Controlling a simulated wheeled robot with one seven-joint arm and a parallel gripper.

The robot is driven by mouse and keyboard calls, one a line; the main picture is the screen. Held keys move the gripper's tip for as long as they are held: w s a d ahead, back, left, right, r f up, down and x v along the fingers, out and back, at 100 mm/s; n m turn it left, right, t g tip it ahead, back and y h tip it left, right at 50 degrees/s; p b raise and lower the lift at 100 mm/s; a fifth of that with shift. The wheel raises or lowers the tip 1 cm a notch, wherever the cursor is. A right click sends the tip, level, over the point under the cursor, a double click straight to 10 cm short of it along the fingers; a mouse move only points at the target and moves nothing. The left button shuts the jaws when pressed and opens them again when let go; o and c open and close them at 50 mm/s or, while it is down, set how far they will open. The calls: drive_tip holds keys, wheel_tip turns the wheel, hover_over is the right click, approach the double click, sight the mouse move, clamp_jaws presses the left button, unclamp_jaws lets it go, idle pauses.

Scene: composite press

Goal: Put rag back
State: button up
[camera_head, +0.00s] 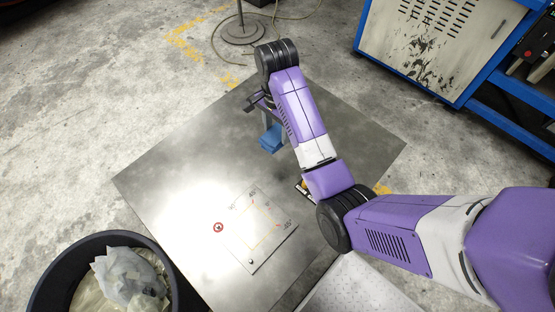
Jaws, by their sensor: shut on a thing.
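A blue rag (271,139) hangs from my gripper (268,122) above the far part of the metal table (190,157). My gripper points down and is shut on the rag. The wrist and arm cover part of the fingers, so the fingertips show only in part. From this angle I cannot tell whether the rag touches the tabletop.
A white marked plate (259,233) and a small red ring (218,227) lie on the table. A black bin (62,290) with crumpled plastic stands at the lower left. A blue-framed machine (430,45) stands at the upper right. The table's left part is clear.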

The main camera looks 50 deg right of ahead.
wheel_tip(320, 180, down, 14)
drive_tip(key=shift+f, duration=0.25)
drive_tip(key=shift+f, duration=0.1)
drive_tip(key=o, duration=1.5)
drive_tip(key=shift+c, duration=0.2)
wheel_tip(320, 180, up, 12)
drive_tip(key=shift+r, duration=0.15)
